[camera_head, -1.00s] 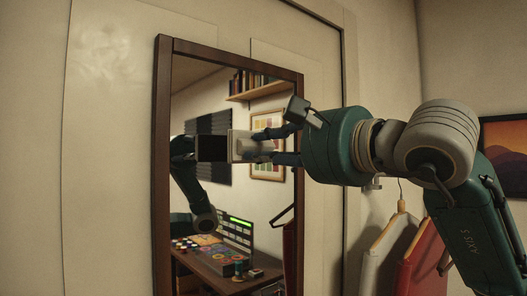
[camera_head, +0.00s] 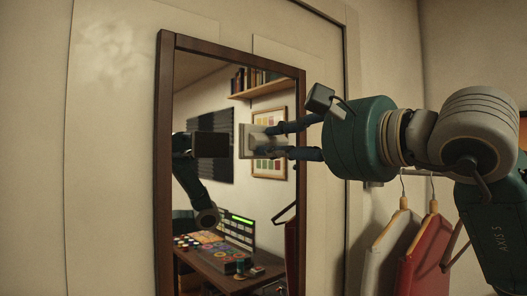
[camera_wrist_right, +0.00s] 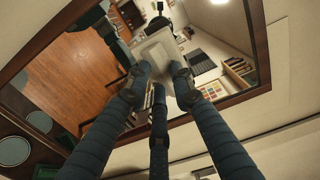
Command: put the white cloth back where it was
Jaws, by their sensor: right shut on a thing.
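My right gripper (camera_head: 292,141) reaches in from the right, in front of the mirror (camera_head: 165,160) in its dark wooden frame. It is shut on the white cloth (camera_head: 254,144), a pale, flat, folded-looking pad at its fingertips. In the right wrist view the cloth (camera_wrist_right: 157,48) shows beyond the fingertips of the gripper (camera_wrist_right: 158,76), against the mirror. I cannot tell whether the cloth touches the glass. A green arm with a dark block shows in the mirror as a reflection. My left gripper is not in view.
A whitish smudge (camera_head: 120,55) marks the pale panel left of the mirror. A white garment (camera_head: 385,255) and a red garment (camera_head: 422,255) hang on hangers at right, below my arm. The mirror reflects a desk, shelf and pictures.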

